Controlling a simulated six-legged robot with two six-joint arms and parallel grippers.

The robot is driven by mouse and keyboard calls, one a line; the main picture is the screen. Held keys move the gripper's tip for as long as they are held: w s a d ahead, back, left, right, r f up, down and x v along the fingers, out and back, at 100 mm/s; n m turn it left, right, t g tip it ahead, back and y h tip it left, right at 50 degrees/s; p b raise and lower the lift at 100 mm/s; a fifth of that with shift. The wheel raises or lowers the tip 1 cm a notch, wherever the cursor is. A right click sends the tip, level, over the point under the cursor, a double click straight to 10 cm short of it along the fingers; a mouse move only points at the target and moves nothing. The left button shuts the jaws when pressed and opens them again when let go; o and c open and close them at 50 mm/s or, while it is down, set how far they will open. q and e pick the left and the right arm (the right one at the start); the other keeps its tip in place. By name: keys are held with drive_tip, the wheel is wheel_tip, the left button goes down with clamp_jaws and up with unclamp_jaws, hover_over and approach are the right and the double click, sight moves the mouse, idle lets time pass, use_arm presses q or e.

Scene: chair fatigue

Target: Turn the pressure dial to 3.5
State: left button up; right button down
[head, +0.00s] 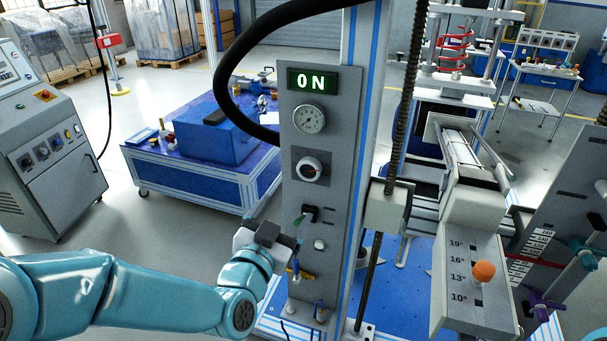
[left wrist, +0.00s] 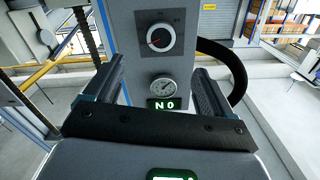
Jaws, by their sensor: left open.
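The pressure dial (head: 311,168) is a round black-and-white knob on a square plate, on the front of the grey upright panel (head: 345,200). A red mark shows on its knob; its scale numbers are too small to read. In the left wrist view the dial (left wrist: 158,38) appears upside down, beyond the fingertips. A pressure gauge (head: 309,119) sits above it, under a lit display (head: 312,80) reading ON. My left gripper (head: 272,236) is left of the panel and lower than the dial. Its jaws (left wrist: 160,70) are open and empty, apart from the dial. My right gripper is out of view.
A green-handled lever (head: 308,214) and a white button sit lower on the panel. A black hose (head: 225,75) loops past its left side. A blue table (head: 190,170) stands behind left.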

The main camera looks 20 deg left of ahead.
sight(307, 174)
use_arm(q)
drive_tip(key=w+p, duration=0.2)
drive_tip(key=w, duration=1)
drive_tip(key=shift+w+d+p, duration=0.1)
drive_tip(key=shift+w+p, duration=0.15)
drive_tip(key=shift+p, duration=0.05)
drive_tip(key=shift+w+d, duration=0.1)
drive_tip(key=shift+w, duration=0.35)
drive_tip(key=shift+c, duration=0.3)
drive_tip(key=c, duration=1)
